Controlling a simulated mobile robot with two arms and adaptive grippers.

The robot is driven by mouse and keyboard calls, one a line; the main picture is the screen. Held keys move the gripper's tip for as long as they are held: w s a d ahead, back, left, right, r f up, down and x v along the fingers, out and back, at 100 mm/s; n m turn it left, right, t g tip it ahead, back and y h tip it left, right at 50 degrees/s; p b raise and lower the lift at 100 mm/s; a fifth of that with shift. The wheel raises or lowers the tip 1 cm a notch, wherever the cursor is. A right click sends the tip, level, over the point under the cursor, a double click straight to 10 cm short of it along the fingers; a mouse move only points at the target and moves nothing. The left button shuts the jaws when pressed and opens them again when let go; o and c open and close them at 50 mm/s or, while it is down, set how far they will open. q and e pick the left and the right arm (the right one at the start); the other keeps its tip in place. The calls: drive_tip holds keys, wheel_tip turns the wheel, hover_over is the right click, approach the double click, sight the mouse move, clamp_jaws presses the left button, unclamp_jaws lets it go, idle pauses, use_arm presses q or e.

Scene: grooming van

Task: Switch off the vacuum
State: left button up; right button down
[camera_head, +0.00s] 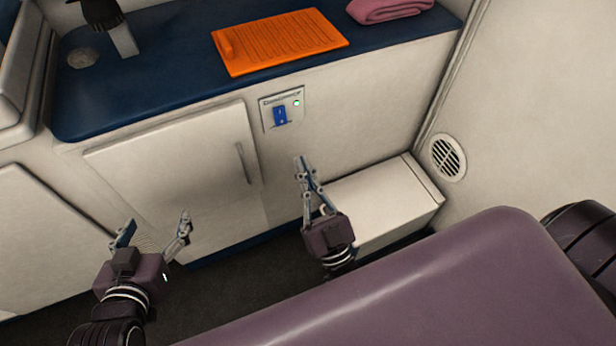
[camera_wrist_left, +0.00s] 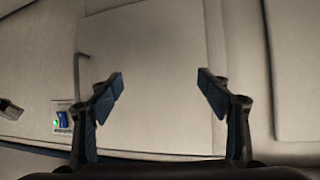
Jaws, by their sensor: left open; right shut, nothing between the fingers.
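A small switch panel (camera_head: 268,125) with a blue rocker switch (camera_head: 280,115) and a small light sits on the cabinet front below the blue counter. The panel also shows at the left of the left wrist view (camera_wrist_left: 55,106), with a green spot beside the blue switch. My right gripper (camera_head: 301,162) is shut and empty, pointing up just below the panel and apart from it. My left gripper (camera_head: 155,225) is open and empty in front of the cabinet door, left of and below the panel; its fingers also show in the left wrist view (camera_wrist_left: 160,84). The vacuum itself is not identifiable.
The blue counter (camera_head: 170,75) holds an orange tray (camera_head: 280,42) and a folded pink towel (camera_head: 388,8). A cabinet door (camera_head: 190,170) with a handle is left of the panel. A white box (camera_head: 385,205) stands low at right. A purple padded surface (camera_head: 440,285) fills the foreground.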

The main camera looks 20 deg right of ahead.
sight(282, 118)
drive_tip(key=w, duration=0.2)
drive_tip(key=w+r, duration=0.1)
drive_tip(key=w, duration=0.1)
drive_tip(key=w+r+b, duration=0.1)
drive_tip(key=w, duration=0.2)
drive_tip(key=shift+a, duration=0.1)
drive_tip(key=shift+w, duration=0.4)
use_arm(q)
drive_tip(key=w+d+r+t+h, duration=0.1)
drive_tip(key=w+r+t, duration=0.2)
drive_tip(key=r, duration=0.3)
drive_tip(key=shift+d, duration=0.25)
drive_tip(key=shift+r, duration=0.1)
use_arm(e)
drive_tip(key=shift+w+f+b, duration=0.15)
drive_tip(key=shift+w+b, duration=0.05)
drive_tip(key=shift+b, duration=0.6)
drive_tip(key=shift+w+t+b, duration=0.15)
drive_tip(key=shift+t+b, duration=0.25)
drive_tip(key=shift+b, duration=0.1)
use_arm(q)
wheel_tip(282, 118, up, 12)
drive_tip(key=d+t+h, duration=0.1)
drive_tip(key=t+h, duration=0.1)
drive_tip(key=t, duration=0.4)
drive_tip(key=shift+s+d, duration=0.25)
drive_tip(key=shift+r+t, duration=0.15)
drive_tip(key=shift+t, duration=0.15)
